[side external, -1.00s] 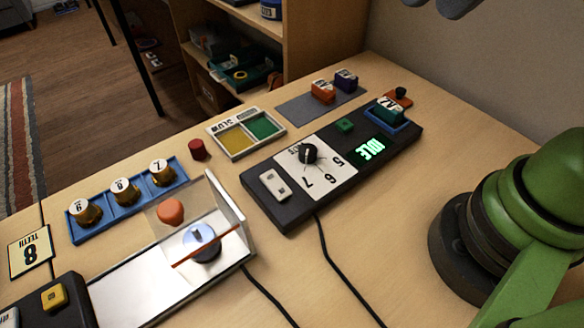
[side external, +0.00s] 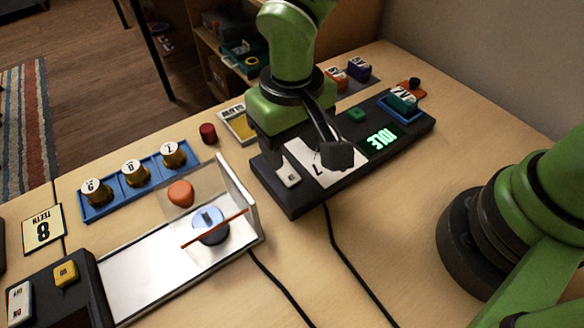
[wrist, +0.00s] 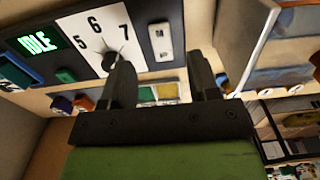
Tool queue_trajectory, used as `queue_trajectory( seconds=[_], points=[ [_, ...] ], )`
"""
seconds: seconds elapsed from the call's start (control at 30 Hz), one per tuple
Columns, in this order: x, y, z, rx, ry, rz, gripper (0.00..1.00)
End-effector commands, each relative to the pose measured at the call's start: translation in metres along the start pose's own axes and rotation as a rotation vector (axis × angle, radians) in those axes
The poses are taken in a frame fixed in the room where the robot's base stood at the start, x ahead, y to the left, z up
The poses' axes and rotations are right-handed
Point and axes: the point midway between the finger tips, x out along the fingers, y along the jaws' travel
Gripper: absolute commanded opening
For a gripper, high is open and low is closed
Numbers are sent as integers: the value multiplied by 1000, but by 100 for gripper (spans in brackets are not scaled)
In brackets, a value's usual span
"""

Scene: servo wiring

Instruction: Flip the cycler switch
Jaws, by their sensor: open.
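The black box with the dial panel (side external: 318,172) and a green IDLE display (side external: 378,140) stands in the middle of the table. A white rocker switch (side external: 288,175) sits at its near left end, and it also shows in the wrist view (wrist: 160,42). My gripper (side external: 303,152) is over this box, open and empty, its fingers spread to either side. In the wrist view my gripper (wrist: 163,78) has the rocker switch ahead, between the lines of the fingers. In the side view my gripper hides the dial knob; the wrist view shows the knob (wrist: 110,57) beside one finger.
A second black box with a white ON/OFF switch (side external: 19,304) and a yellow button (side external: 66,273) is at the lower left. A clear guard (side external: 240,200) stands left of the dial box. A blue rack (side external: 135,190) holds gold pieces. A red cap (side external: 208,133) stands behind.

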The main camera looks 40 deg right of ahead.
Motion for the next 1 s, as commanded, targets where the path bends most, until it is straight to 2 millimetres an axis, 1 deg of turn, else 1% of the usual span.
queue_trajectory(
  seconds=[0.03,0.1,0.2,0.33,0.5,0.73,0.77,0.8,0.87,0.9,0.93,0.97,1.0],
  points=[
    [12,1,1,0,-6,4,55],
    [25,1,1,0,-6,4,55],
    [42,1,1,1,-5,3,55],
    [58,1,0,0,-3,1,55],
    [67,0,0,1,-1,-1,55],
    [67,0,0,1,0,-2,55],
    [67,0,0,1,0,-2,51],
    [67,0,0,1,0,-1,42],
    [67,0,0,1,-1,-1,28],
    [67,0,0,1,-1,-1,19],
    [67,0,0,1,-1,-1,12],
    [67,0,0,1,0,-1,6],
    [66,0,0,1,-1,-1,6]
  ],
)
